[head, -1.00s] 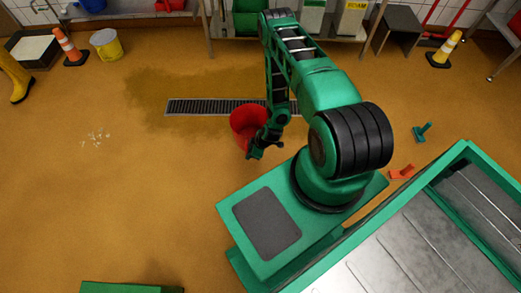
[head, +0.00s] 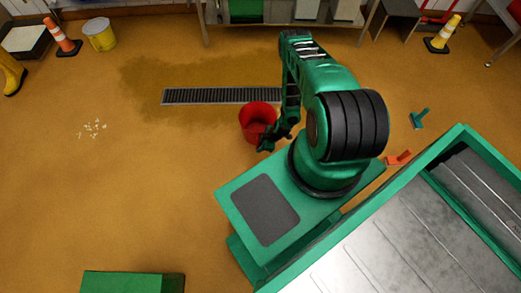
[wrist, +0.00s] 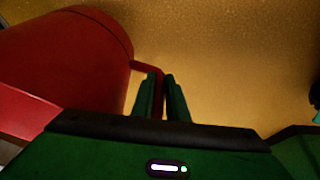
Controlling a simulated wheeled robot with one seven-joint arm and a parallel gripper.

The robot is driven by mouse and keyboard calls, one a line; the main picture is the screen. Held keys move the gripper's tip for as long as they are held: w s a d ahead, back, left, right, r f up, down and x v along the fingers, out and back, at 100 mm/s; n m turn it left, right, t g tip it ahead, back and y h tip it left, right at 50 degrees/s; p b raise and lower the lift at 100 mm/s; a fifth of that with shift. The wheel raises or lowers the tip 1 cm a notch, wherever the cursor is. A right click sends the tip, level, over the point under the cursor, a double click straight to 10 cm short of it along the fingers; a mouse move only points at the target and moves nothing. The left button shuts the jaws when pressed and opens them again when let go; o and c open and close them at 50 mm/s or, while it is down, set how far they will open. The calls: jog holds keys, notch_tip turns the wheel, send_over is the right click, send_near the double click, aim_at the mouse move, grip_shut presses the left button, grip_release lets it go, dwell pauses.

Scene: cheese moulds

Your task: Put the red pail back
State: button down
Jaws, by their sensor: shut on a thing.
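The red pail (head: 258,122) hangs beside my gripper (head: 268,142) in the head view, in front of my arm's base, its open top facing up. In the wrist view the pail (wrist: 70,60) fills the upper left. My gripper (wrist: 162,95) is shut there on the pail's thin red handle, which runs to the fingertips. The inside of the pail looks empty in the head view. The exact height of the pail above the floor cannot be told.
A floor drain (head: 220,96) lies beyond the pail. A green-framed metal table (head: 400,235) is close at right. Small green (head: 420,118) and orange (head: 399,158) items lie nearby. Left floor is mostly open.

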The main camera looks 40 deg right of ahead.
jog(key=shift+w+d+f, duration=0.15)
jog(key=shift+d+f, duration=0.1)
jog(key=shift+f, duration=0.6)
jog(key=shift+w+d+f, duration=0.2)
jog(key=shift+f, duration=0.6)
jog(key=shift+w+d+f, duration=0.15)
jog(key=shift+d+f, duration=0.1)
jog(key=shift+f, duration=0.6)
jog(key=c, duration=1.7)
grip_release()
jog(key=shift+c, duration=0.2)
